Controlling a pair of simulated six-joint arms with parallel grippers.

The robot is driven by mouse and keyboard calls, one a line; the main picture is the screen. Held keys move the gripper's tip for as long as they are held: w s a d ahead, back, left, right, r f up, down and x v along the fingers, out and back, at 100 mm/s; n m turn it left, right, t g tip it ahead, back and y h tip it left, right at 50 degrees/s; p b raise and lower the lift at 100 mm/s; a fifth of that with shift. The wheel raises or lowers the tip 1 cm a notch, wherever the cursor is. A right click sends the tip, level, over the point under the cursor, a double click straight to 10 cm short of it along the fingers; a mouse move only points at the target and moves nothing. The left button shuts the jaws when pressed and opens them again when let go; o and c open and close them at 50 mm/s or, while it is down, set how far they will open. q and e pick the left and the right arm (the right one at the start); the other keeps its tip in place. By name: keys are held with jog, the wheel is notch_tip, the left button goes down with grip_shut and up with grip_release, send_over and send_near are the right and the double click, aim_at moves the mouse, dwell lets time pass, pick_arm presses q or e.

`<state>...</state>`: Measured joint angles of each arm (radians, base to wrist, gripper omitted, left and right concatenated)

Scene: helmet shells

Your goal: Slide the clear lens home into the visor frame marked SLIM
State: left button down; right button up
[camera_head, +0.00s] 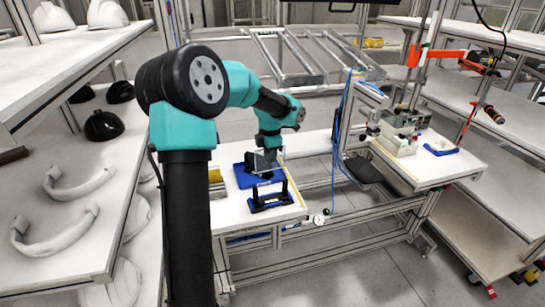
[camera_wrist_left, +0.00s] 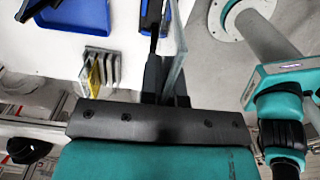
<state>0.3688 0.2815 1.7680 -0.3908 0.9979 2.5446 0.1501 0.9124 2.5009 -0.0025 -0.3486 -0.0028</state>
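My left gripper (camera_head: 264,160) hangs over the blue tray (camera_head: 243,177) on the white bench, just behind the black visor frame (camera_head: 270,196). The frame stands upright on a blue base, with a pale label on its front too small to read. In the left wrist view, the fingers of my left gripper (camera_wrist_left: 165,82) are close together on the clear lens (camera_wrist_left: 177,62), a thin pane seen nearly edge-on. A black and blue part (camera_wrist_left: 150,18), apparently the frame, lies beyond the fingertips, apart from the lens as far as I can tell. My right gripper is not in view.
Several grey plates stand in a row with a yellow piece (camera_wrist_left: 91,78), left of the fingers. Shelves at left hold black (camera_head: 104,125) and white (camera_head: 107,14) helmet shells. A second bench (camera_head: 440,165) with equipment stands at right. The bench front beside the frame is clear.

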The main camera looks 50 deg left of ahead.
aim_at(270, 168)
pick_arm(q)
jog(key=shift+f, duration=0.15)
jog(key=shift+f, duration=2.75)
jog(key=shift+f, duration=4.05)
jog(key=c, duration=1.2)
grip_release()
jog(key=shift+c, duration=0.2)
jog(key=shift+r, duration=0.1)
